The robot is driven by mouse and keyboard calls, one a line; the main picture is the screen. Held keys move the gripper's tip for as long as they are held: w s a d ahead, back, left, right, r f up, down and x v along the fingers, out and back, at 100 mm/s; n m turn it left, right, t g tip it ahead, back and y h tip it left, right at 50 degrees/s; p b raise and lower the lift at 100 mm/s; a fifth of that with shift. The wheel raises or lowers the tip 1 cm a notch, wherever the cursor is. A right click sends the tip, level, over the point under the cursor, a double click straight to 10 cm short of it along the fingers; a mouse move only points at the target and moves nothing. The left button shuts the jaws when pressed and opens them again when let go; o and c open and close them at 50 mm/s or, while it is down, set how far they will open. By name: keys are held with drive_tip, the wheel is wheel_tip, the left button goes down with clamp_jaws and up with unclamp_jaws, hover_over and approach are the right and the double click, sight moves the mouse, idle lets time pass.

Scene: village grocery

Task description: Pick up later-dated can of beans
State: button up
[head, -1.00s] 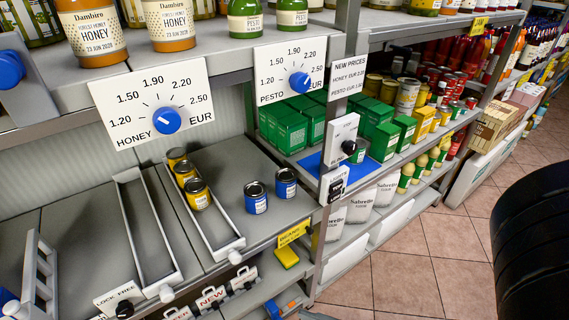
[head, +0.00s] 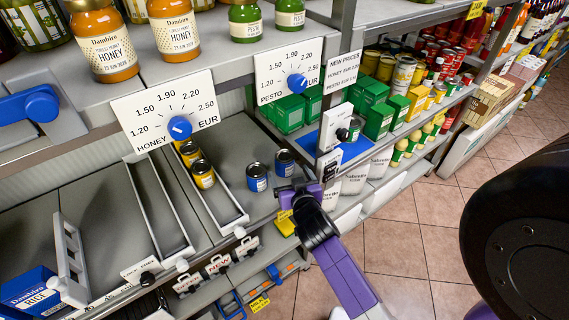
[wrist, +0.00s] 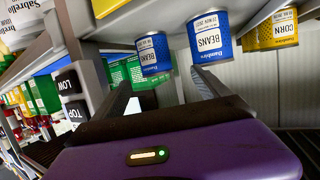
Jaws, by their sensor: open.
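Two blue cans of beans stand apart on the grey shelf. In the head view one can is at the left (head: 257,177) and the other at the right (head: 284,162). The wrist view shows them upside down: the right-hand can of the head view (wrist: 153,54), and the other one nearer the corn (wrist: 209,35). The latter's date seems to read 22 NOV, its year unclear; the first can's date is too small to read. My gripper (head: 291,189) is open and empty at the shelf's front edge. In the wrist view its fingers (wrist: 160,80) point towards the cans.
Yellow corn cans (head: 203,174) stand in a railed channel left of the beans. A post with switches (head: 330,165) rises close to my gripper's right. Green boxes (head: 378,121) lie beyond it. The upper shelf with honey jars (head: 172,37) overhangs the cans.

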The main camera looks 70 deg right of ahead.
sight(288, 163)
drive_tip(key=x, duration=0.2)
drive_tip(key=p+x, duration=0.1)
drive_tip(key=x, duration=0.3)
drive_tip(key=shift+s+d+r, duration=0.15)
drive_tip(key=shift+d, duration=0.5)
drive_tip(key=shift+f+p+x, duration=0.2)
drive_tip(key=shift+p+x, duration=0.05)
drive_tip(key=shift+x, duration=1.3)
drive_tip(key=shift+f+p+x, duration=0.15)
drive_tip(key=shift+p+x, duration=0.05)
drive_tip(key=shift+x, duration=1.35)
drive_tip(key=shift+a, duration=0.15)
drive_tip(key=shift+r, duration=0.1)
drive_tip(key=c, duration=1.7)
